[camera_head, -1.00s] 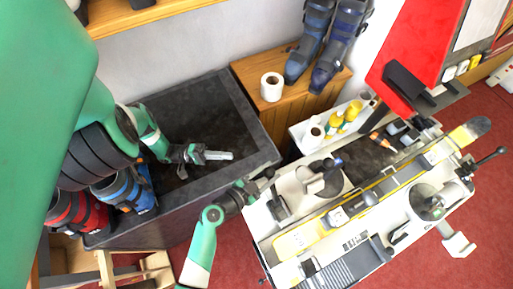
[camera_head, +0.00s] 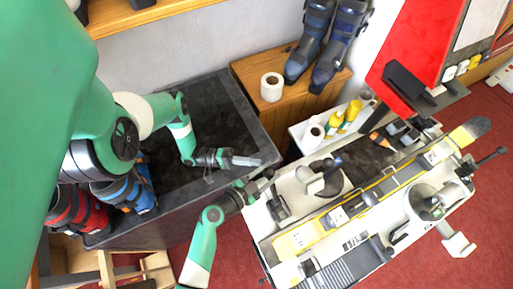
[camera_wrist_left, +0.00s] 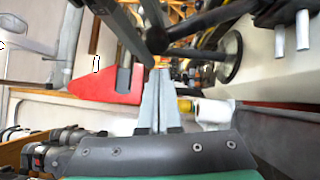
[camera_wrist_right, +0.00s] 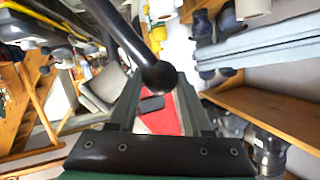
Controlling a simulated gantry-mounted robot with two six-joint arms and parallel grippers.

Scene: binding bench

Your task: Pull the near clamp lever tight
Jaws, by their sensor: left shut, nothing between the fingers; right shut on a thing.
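The near clamp lever, a black rod with a round knob (camera_wrist_right: 159,77), shows in the right wrist view between the fingers of my right gripper (camera_wrist_right: 157,95). In the head view my right gripper (camera_head: 262,184) is at the left end of the bench, shut on the lever; the lever is small and partly hidden there. A black rod and ball (camera_wrist_left: 157,40) also show in the left wrist view, beyond the fingertips. My left gripper (camera_head: 248,161) is shut and empty over the right rim of the dark bin, left of the right gripper. Its closed fingers also show in the left wrist view (camera_wrist_left: 158,80).
A ski with a yellow edge (camera_head: 300,238) lies along the white bench (camera_head: 262,222). A far lever (camera_head: 490,158) stands at the right end. The dark bin (camera_head: 262,140) lies left of the bench. Bottles (camera_head: 350,112) and a paper roll (camera_head: 271,87) stand behind.

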